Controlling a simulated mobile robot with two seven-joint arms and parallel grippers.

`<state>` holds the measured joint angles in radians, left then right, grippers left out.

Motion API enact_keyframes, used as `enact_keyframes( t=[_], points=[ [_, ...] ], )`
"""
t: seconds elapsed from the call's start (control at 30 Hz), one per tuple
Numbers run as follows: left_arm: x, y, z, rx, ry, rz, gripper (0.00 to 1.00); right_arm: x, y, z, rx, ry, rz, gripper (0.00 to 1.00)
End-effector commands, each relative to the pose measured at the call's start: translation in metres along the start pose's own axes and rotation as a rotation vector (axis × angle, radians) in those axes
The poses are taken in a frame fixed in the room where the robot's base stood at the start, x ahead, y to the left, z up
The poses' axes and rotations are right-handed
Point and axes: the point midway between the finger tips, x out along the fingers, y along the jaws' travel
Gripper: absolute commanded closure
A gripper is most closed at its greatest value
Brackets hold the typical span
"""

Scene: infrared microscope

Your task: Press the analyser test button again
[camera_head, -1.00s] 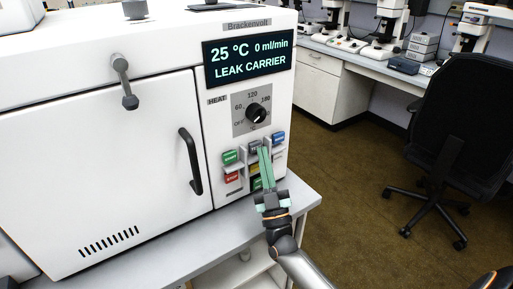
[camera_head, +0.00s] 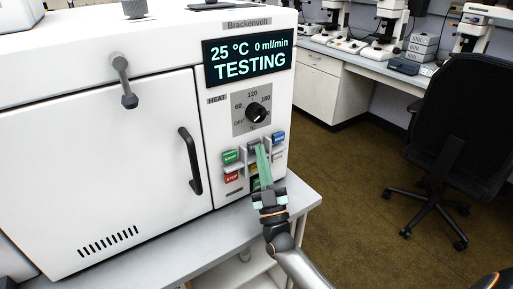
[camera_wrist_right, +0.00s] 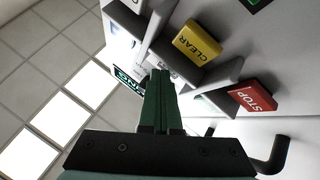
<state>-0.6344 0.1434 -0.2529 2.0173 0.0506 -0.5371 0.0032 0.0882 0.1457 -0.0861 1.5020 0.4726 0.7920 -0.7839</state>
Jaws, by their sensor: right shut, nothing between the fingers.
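The analyser (camera_head: 100,140) is a large white cabinet marked Brackenvolt. Its dark display (camera_head: 249,60) reads 25 °C, 0 ml/min and TESTING. Below the heat dial is a button group with a grey button (camera_head: 254,146) at top middle, partly behind my fingers; its label is not readable. My right gripper (camera_head: 261,149) is shut and empty, its green fingers pointing up at the grey button. In the right wrist view the shut fingertips (camera_wrist_right: 160,76) are beside the yellow CLEAR button (camera_wrist_right: 197,43). Whether they touch the grey button cannot be told. My left gripper is not in view.
Around the fingers are a green START button (camera_head: 230,156), a red STOP button (camera_head: 231,178) and a blue button (camera_head: 278,138), with guards between. A black door handle (camera_head: 190,160) juts out at left. A black chair (camera_head: 460,130) stands at right, with open floor before it.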

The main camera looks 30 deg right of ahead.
Motion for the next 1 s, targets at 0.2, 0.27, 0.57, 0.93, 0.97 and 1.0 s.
enact_keyframes(
  t=[0.2,0.27,0.57,0.93,0.97,1.0],
  points=[
    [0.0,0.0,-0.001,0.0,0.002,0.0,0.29,0.0,0.0,0.0,0.0,-0.001,0.0,1.0],
    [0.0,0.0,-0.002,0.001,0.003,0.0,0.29,0.0,0.001,-0.001,0.0,-0.001,0.0,1.0],
    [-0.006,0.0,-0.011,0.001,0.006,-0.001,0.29,-0.009,0.008,-0.008,-0.001,-0.003,-0.001,1.0],
    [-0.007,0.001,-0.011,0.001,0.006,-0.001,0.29,-0.013,0.01,-0.009,0.0,0.0,0.0,1.0],
    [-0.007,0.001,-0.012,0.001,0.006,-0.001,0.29,-0.013,0.01,-0.01,0.0,-0.001,0.0,1.0],
    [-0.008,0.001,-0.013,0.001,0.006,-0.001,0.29,-0.014,0.011,-0.011,0.0,-0.001,0.0,1.0]
  ],
)
